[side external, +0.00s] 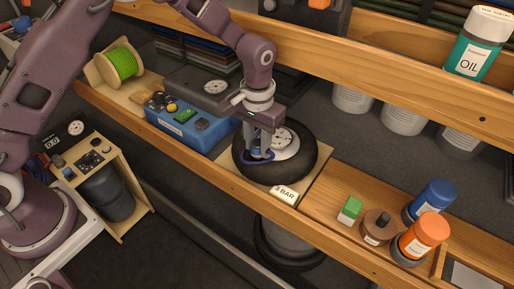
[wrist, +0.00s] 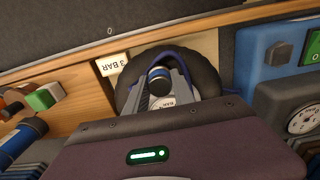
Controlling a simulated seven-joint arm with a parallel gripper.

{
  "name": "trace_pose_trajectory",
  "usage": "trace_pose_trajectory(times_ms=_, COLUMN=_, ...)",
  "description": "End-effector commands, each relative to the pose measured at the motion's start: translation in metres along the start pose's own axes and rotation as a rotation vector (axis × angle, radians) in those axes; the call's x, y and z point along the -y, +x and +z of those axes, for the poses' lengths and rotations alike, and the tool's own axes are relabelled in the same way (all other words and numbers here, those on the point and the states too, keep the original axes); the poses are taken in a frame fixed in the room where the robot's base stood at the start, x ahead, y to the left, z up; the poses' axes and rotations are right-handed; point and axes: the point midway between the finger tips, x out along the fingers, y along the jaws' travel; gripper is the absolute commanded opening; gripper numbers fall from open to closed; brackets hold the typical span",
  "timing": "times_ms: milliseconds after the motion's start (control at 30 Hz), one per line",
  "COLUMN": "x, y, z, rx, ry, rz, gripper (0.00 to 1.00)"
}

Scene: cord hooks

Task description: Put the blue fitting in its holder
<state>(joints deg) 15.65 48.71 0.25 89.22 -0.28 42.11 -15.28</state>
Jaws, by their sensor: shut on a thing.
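My gripper (side external: 262,156) is low over the black tyre-like ring on the shelf, and its fingers are shut on the blue fitting (wrist: 159,72), a small round piece with a blue rim and dark lower part. In the side external view the fitting is mostly hidden by the fingers, with a bit of blue around them. In the wrist view a blue cord (wrist: 192,54) curves from near the fitting over the ring to the right. The black ring (side external: 301,167) surrounds a pale dial (side external: 287,143). I cannot tell which part is the holder, or whether the fitting touches it.
A "3 BAR" tag (side external: 284,194) is at the ring's front. A blue control box (side external: 190,127) stands to the left. To the right are a green-topped block (side external: 350,210), a brown round piece (side external: 376,228), and blue (side external: 432,200) and orange (side external: 424,235) bottles. An upper shelf runs behind.

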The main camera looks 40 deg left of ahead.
Motion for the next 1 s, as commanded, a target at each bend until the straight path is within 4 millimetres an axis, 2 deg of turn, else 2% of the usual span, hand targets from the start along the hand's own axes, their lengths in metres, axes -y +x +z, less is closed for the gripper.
trace_pose_trajectory(times_ms=1000, x=0.000, y=-0.042, z=0.000, rx=-0.002, ry=0.000, rz=0.000, gripper=0.00)
